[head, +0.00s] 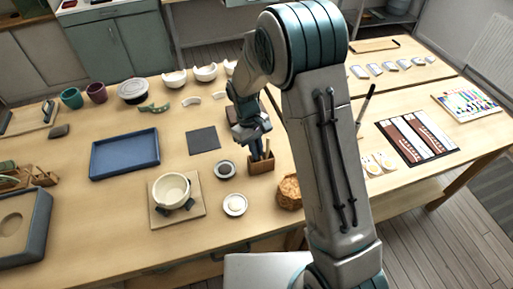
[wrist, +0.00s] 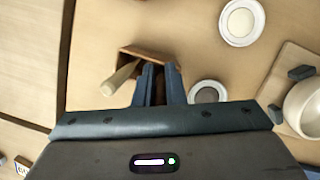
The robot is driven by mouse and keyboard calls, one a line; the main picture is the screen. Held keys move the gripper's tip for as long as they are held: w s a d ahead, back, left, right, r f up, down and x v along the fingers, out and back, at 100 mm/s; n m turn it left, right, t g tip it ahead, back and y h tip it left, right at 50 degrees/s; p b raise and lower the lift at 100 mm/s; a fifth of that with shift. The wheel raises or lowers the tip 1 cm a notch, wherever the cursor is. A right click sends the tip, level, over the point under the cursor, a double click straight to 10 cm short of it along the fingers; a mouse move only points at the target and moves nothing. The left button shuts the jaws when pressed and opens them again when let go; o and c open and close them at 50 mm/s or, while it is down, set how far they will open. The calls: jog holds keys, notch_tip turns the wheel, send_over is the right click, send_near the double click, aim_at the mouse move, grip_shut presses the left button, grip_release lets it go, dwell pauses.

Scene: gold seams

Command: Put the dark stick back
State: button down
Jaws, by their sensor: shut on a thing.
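The small wooden holder box (head: 262,167) stands on the table right of the middle. My gripper (head: 257,153) points down at its opening. In the wrist view the gripper (wrist: 160,80) is shut on the dark stick (wrist: 159,91), a narrow brown strip between the fingers. The fingertips overlap the holder's opening (wrist: 140,51), and the stick's lower end is hidden, so I cannot tell how deep it is. A pale stick (wrist: 121,76) leans out of the holder beside the fingers.
Two small round dishes (head: 225,169) (head: 235,205) lie left of the holder. A cream bowl (head: 171,188) sits on a wooden board farther left. A woven brown item (head: 289,192) is close on the right. A dark flat mat (head: 203,140) and a blue tray (head: 125,153) lie further left.

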jog(key=shift+f, duration=0.1)
jog(key=c, duration=1.8)
grip_release()
jog(key=b+v, duration=0.2)
jog(key=v, duration=1)
jog(key=s+d+r+m+t+y, duration=0.1)
jog(key=s+d+r+m, duration=0.1)
jog(key=s+d+r, duration=0.25)
jog(key=s+d+r+m+t, duration=0.1)
jog(key=s+d+m, duration=0.1)
jog(key=s, duration=0.3)
jog(key=s+d+r+m+t, duration=0.1)
jog(key=s+d+m+t, duration=0.1)
jog(key=s+d, duration=0.3)
jog(key=s+d+r+m+t+y, duration=0.1)
jog(key=s+d, duration=0.3)
jog(key=s, duration=0.2)
jog(key=shift+s+m+t, duration=0.35)
jog(key=shift+m+t, duration=0.05)
